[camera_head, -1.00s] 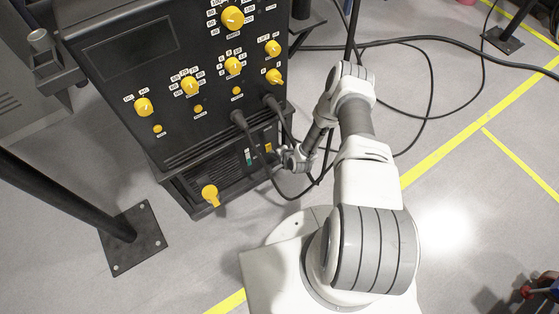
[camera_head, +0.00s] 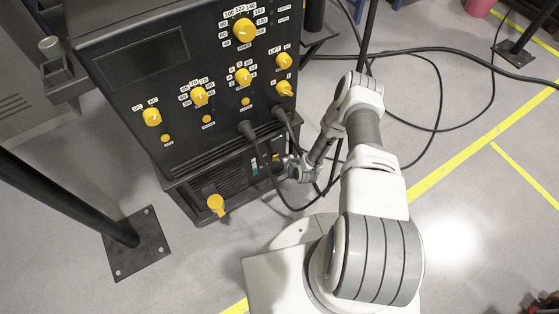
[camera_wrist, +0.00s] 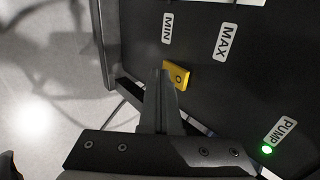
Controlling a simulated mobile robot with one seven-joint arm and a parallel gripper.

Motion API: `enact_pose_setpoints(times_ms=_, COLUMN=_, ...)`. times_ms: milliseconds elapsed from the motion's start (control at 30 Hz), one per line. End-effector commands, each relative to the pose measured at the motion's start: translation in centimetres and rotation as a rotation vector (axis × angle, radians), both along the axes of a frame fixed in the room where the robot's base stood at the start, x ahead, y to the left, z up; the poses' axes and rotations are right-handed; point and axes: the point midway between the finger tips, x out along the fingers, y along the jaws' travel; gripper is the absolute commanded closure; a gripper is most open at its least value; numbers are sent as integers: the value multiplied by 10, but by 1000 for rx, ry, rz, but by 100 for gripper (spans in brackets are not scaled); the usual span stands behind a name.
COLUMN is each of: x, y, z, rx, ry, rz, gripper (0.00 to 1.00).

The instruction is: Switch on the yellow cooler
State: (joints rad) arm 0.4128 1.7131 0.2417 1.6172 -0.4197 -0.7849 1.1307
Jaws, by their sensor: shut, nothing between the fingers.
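The cooler is the black lower unit (camera_head: 193,197) under the control panel, with a yellow knob (camera_head: 216,204) low on its front. A small yellow switch (camera_head: 276,156) sits at its upper right; in the wrist view the yellow switch (camera_wrist: 177,75) is near the MIN and MAX labels. My gripper (camera_head: 288,165) is at the cooler's right front. In the wrist view my gripper (camera_wrist: 160,75) is shut and empty, its tips right beside the yellow switch and covering part of its left side; I cannot tell whether they touch. A green lamp (camera_wrist: 267,150) glows beside the PUMP label.
The black upper panel (camera_head: 130,55) carries several yellow knobs. Black cables (camera_head: 262,165) hang from its lower front close to my gripper. A black post on a base plate (camera_head: 140,245) stands at left. The floor at right is mostly open, with cables and yellow lines.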

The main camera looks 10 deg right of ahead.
Motion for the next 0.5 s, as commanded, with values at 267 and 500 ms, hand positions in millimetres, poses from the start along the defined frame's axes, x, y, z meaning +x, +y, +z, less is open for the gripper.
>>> enact_pose_setpoints(times_ms=267, x=1, y=0, z=11, rx=0, ry=-1, rz=1, gripper=100)
enact_pose_setpoints(times_ms=500, x=1, y=1, z=17, rx=1, ry=-2, rz=1, gripper=100)
